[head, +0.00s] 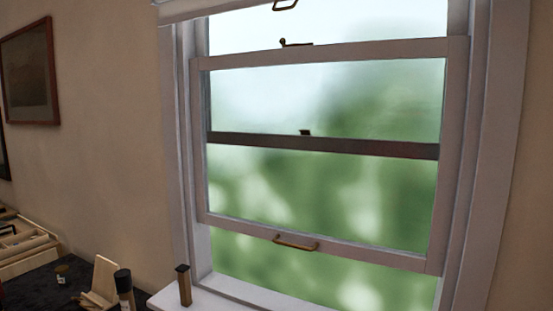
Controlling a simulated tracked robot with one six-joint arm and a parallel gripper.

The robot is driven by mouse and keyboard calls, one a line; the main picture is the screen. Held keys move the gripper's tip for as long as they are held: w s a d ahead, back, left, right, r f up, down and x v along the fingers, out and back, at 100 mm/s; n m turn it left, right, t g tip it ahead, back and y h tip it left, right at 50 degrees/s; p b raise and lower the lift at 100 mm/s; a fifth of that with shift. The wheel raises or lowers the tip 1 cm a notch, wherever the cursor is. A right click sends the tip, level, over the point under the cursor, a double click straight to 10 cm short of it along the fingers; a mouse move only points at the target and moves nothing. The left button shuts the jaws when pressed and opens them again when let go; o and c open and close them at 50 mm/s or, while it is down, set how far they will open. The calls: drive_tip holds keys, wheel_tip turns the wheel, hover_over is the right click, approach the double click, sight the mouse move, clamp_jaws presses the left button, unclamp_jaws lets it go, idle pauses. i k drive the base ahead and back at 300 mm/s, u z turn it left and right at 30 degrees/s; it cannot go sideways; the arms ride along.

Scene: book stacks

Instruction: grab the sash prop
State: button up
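A short upright wooden post with a dark cap, which looks like the sash prop (184,287), stands at the left end of the white window sill (222,296). Its lower end is close to the bottom of the picture. The lower sash (325,248) is raised, with a gap between its bottom rail and the sill. A brass handle (295,243) is on that rail. The post stands apart from the sash. My gripper is not in view.
A dark table (50,285) at lower left bears a pale wooden divided tray (28,246), a small jar (62,274), a pale wooden stand (103,278) and a black-capped bottle (124,288). The bottle is close left of the post. A framed picture (30,72) hangs on the wall.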

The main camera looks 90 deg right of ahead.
sight(182, 271)
drive_tip(key=z, duration=3.2)
